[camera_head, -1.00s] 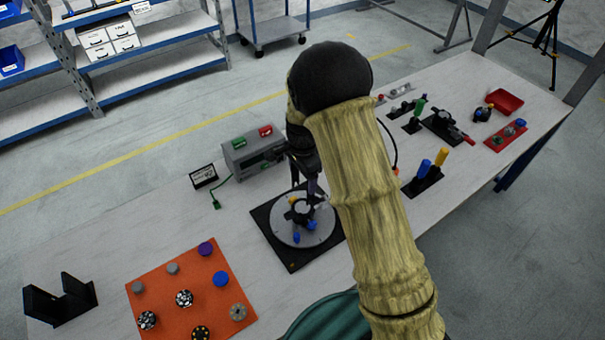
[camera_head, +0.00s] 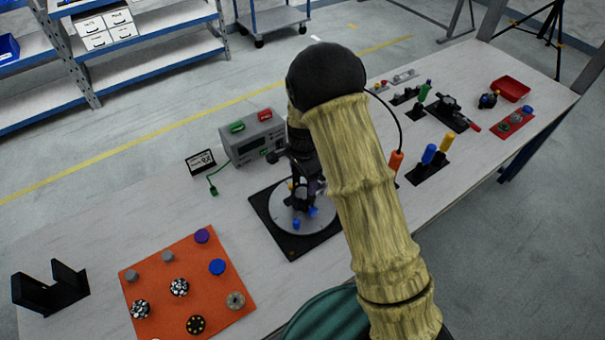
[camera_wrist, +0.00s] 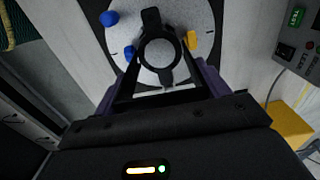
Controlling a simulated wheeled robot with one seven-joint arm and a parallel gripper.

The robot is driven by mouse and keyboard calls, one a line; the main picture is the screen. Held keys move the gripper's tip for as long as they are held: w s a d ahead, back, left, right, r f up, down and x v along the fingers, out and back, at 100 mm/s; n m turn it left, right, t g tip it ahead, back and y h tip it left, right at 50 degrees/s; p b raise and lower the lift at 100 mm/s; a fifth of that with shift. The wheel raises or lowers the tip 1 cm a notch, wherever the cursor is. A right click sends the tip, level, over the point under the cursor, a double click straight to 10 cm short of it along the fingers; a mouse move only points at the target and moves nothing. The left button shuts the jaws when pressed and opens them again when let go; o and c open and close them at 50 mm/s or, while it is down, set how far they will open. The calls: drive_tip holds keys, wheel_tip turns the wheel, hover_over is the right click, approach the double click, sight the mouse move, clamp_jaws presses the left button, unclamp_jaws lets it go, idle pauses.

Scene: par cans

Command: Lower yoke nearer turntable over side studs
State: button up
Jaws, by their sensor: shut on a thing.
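My gripper (camera_head: 303,185) is over the round grey turntable (camera_head: 283,220), pointing down. In the wrist view my gripper (camera_wrist: 166,82) is shut on a black yoke (camera_wrist: 126,88), whose two arms reach toward the turntable (camera_wrist: 180,14). A dark ring-shaped can (camera_wrist: 160,38) with a tab at each end sits between the arms in that picture. The side studs cannot be made out, so I cannot tell whether the yoke touches them. Blue pegs (camera_wrist: 109,18) and a yellow block (camera_wrist: 193,38) stand around the can. In the head view my gripper mostly hides the can and yoke.
A grey box with green and red buttons (camera_head: 252,140) stands behind the turntable. An orange mat (camera_head: 160,290) with several round pieces lies to the left, beside a black stand (camera_head: 50,290). Screwdriver-like handles (camera_head: 429,155) stand to the right.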

drive_tip(key=shift+f+b, duration=0.85)
drive_tip(key=shift+f, duration=0.9)
drive_tip(key=shift+f, duration=0.1)
drive_tip(key=o, duration=0.7)
drive_tip(key=shift+s, duration=0.1)
drive_tip(key=o, duration=0.4)
drive_tip(key=shift+a, duration=0.1)
wheel_tip(320, 180, up, 17)
drive_tip(key=shift+r+b, duration=0.2)
drive_tip(key=shift+b, duration=0.55)
